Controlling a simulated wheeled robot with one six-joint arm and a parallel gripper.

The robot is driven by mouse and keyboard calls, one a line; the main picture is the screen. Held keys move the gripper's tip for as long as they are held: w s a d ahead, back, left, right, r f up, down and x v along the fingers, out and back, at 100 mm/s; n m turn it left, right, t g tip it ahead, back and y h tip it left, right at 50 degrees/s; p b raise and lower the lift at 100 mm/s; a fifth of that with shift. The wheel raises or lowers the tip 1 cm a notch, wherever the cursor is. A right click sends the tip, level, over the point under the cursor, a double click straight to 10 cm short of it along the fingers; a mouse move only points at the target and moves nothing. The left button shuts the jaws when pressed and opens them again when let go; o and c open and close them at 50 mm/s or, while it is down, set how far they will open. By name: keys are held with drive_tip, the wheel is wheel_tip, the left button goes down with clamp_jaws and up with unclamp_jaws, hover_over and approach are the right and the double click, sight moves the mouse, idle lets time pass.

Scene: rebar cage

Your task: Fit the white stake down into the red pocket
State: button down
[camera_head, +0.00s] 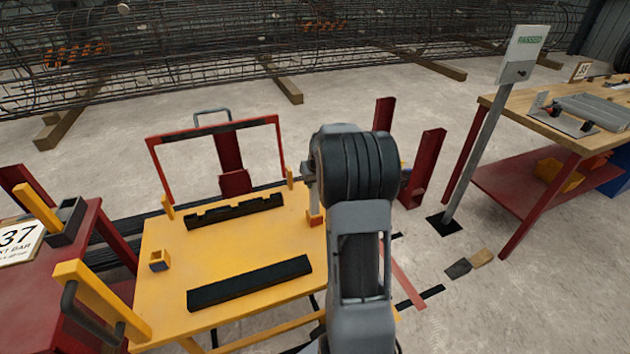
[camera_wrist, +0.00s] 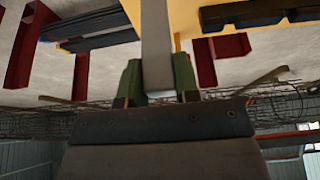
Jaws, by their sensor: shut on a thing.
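My gripper (camera_wrist: 157,82) has green fingers shut on the white stake (camera_wrist: 156,45), which runs out of the top of the wrist view. In the head view my arm hides most of my gripper. A pale narrow length of the stake (camera_head: 314,198) shows at the left of the arm, roughly upright. The small red pocket (camera_head: 315,219) stands at the right edge of the yellow table, directly below this pale length. I cannot tell whether the stake's lower end is inside the pocket or just above it. The pocket is out of sight in the wrist view.
The yellow table (camera_head: 215,240) bears two black bars (camera_head: 250,282) and a small yellow-and-blue socket (camera_head: 160,260). Red posts (camera_head: 425,165) stand behind the arm. A signpost (camera_head: 490,130) and wooden workbench (camera_head: 560,125) are at right. A red table (camera_head: 70,260) is at left.

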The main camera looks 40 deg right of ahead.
drive_tip(key=c, duration=0.8)
unclamp_jaws()
drive_tip(key=p+v, duration=0.1)
drive_tip(key=v, duration=1.2)
drive_tip(key=shift+s+r, duration=0.1)
drive_tip(key=shift+r, duration=0.3)
drive_tip(key=s+a+r+n+p, duration=0.1)
drive_tip(key=s+a+p, duration=0.3)
drive_tip(key=a, duration=0.4)
drive_tip(key=s+a+r+n+p, duration=0.1)
drive_tip(key=s+a+r+p, duration=0.3)
drive_tip(key=s+a, duration=0.3)
drive_tip(key=s+a+r+n+y+p, duration=0.1)
drive_tip(key=s+a+p, duration=0.3)
drive_tip(key=a, duration=0.5)
drive_tip(key=shift+s+r+g, duration=0.4)
drive_tip(key=shift+s+r, duration=0.4)
drive_tip(key=shift+r, duration=0.1)
